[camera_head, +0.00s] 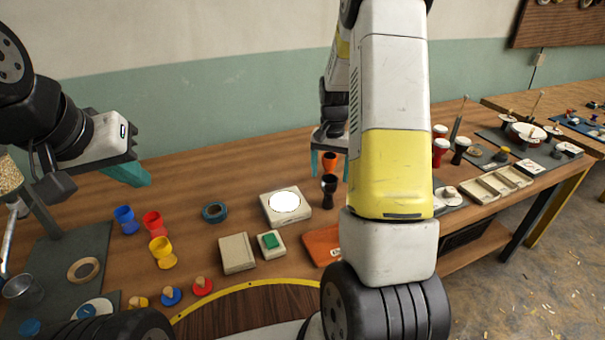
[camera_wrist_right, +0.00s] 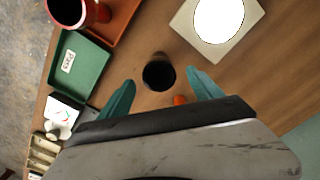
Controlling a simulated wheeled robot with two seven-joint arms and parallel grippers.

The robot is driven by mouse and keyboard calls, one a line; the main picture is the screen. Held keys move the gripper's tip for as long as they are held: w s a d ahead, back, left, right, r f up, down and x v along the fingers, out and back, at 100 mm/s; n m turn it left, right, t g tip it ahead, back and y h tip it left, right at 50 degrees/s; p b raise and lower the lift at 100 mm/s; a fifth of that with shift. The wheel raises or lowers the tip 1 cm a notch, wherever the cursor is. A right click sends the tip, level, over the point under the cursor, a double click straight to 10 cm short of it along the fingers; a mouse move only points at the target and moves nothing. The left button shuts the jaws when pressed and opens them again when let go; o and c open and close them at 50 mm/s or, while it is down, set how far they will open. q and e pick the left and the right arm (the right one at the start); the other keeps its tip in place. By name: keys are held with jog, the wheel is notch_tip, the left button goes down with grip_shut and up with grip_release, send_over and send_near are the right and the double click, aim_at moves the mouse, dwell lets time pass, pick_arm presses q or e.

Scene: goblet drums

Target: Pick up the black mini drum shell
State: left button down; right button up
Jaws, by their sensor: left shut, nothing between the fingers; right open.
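The black mini drum shell (camera_head: 329,190) stands upright on the wooden table in the head view. In the right wrist view I look down on its dark open mouth (camera_wrist_right: 159,74). My right gripper (camera_wrist_right: 160,80) is open and empty, its teal fingers on either side of the black shell, with visible gaps. How high the fingertips are above it I cannot tell. In the head view my right gripper (camera_head: 330,162) is partly hidden by my arm. My left gripper (camera_head: 128,174) is shut and empty, above the table at the left.
Blue, red and yellow shells (camera_head: 161,252) stand further left. The wrist view shows a green tray (camera_wrist_right: 78,66).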

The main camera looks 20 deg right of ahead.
aim_at(329, 190)
notch_tip(329, 190, down, 7)
jog(key=shift+f, duration=0.1)
jog(key=shift+s, duration=0.1)
jog(key=shift+c, duration=0.4)
jog(key=c, duration=1.4)
